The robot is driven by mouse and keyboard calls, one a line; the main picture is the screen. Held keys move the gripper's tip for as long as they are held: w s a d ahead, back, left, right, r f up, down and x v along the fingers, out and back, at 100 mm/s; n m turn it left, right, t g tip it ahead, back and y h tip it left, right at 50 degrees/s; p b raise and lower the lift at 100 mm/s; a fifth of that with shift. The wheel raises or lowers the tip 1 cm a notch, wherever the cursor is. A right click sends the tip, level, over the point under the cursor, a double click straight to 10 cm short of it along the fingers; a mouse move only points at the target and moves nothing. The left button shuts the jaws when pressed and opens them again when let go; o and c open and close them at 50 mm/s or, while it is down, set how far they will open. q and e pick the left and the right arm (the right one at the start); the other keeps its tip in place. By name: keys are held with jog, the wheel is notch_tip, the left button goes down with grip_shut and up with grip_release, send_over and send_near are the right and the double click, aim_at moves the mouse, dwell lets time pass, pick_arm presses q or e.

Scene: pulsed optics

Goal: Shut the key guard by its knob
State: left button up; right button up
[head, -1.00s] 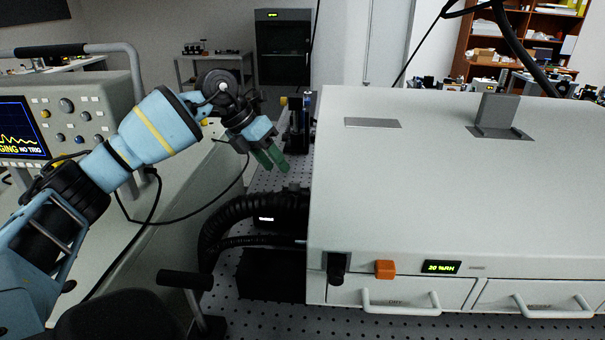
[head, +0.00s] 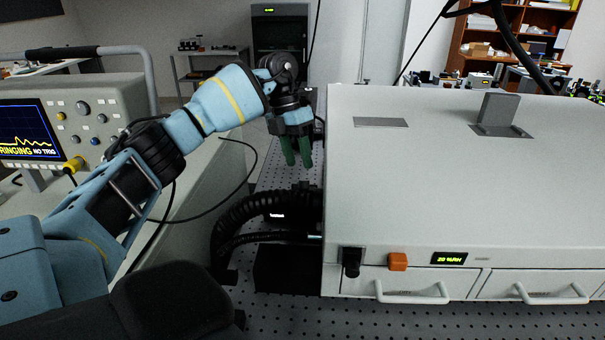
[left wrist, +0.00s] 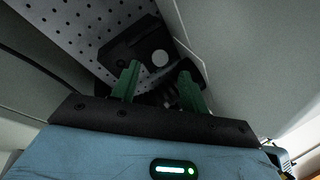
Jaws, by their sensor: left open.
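My left gripper (head: 297,160) hangs with its green fingers pointing down, left of the white cabinet (head: 450,180) and above the perforated table. It is open and empty; the left wrist view also shows its parted fingers (left wrist: 160,80). On the cabinet's front face, a black knob-like fitting (head: 351,262) sits beside an orange block (head: 397,262). I cannot tell for sure which of these is the key guard or its knob. The gripper is behind and to the left of both, touching neither. My right gripper is not in view.
A black corrugated hose (head: 240,215) runs along the cabinet's left side. An oscilloscope (head: 75,125) stands at the left. Two drawer handles (head: 412,295) jut from the front. A dark block with a pale disc (left wrist: 160,58) lies beyond my fingers in the left wrist view.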

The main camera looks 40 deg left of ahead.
aim_at(304, 185)
pick_arm(q)
jog(key=x, duration=0.3)
jog(key=shift+d+f, duration=0.1)
jog(key=shift+f, duration=0.25)
jog(key=shift+d+f, duration=0.15)
jog(key=shift+f, duration=0.35)
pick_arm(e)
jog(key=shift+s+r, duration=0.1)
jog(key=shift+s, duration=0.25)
